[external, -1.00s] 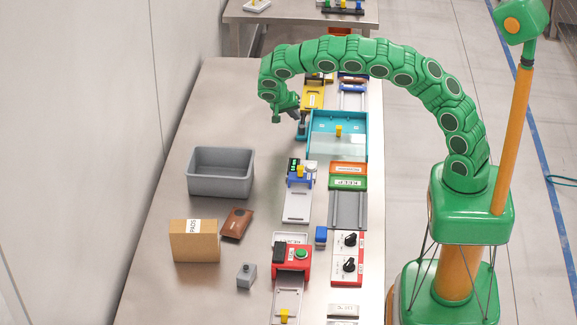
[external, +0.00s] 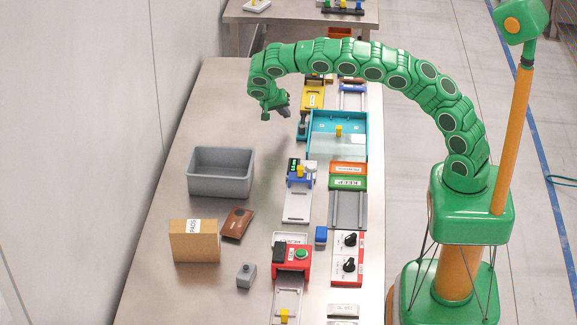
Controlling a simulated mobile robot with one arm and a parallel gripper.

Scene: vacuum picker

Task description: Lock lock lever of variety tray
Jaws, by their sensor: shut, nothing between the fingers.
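A teal tray (external: 362,122) with a clear front panel and a yellow tab (external: 338,131) sits on the steel table, right of my gripper. It seems to be the variety tray, but I cannot read its label. A small upright teal-and-dark lever (external: 303,122) stands at its left side. Whether it is locked is too small to tell. My gripper (external: 286,112) is shut and empty, left of the lever and apart from it in the picture.
A grey bin (external: 221,188), a cardboard box (external: 194,241) and a brown plate (external: 237,223) lie on the left. A blue-and-white device (external: 299,180) and a red device (external: 292,256) stand in front of the tray. The table left of my gripper is clear.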

